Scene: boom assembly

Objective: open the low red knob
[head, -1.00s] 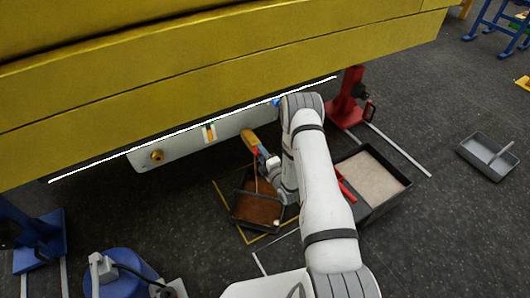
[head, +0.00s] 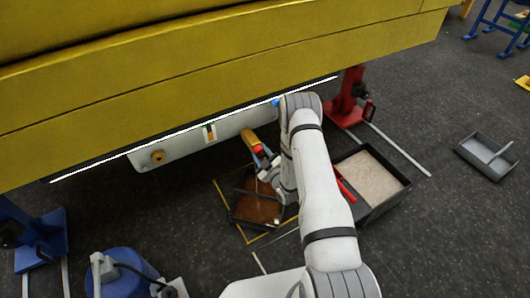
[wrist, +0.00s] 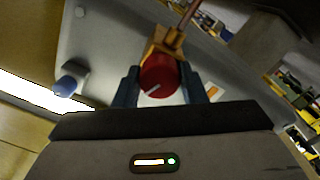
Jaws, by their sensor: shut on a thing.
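The red knob (wrist: 160,76) has a white line across its face and sits on a brass valve body (wrist: 163,45) with a copper pipe. In the wrist view my gripper (wrist: 160,88) has its two blue-grey fingers on either side of the knob, shut on it. In the head view my gripper (head: 264,160) shows only partly, beside an orange-yellow part under the grey panel (head: 190,143). My arm hides much of that spot.
A dark tray with brown contents (head: 257,208) stands on the floor below my gripper. A bin of pale granular material (head: 368,178) is to the right. A red stand (head: 347,103) and a blue stand (head: 38,236) flank the yellow boom (head: 200,75). A blue canister (head: 125,272) is at lower left.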

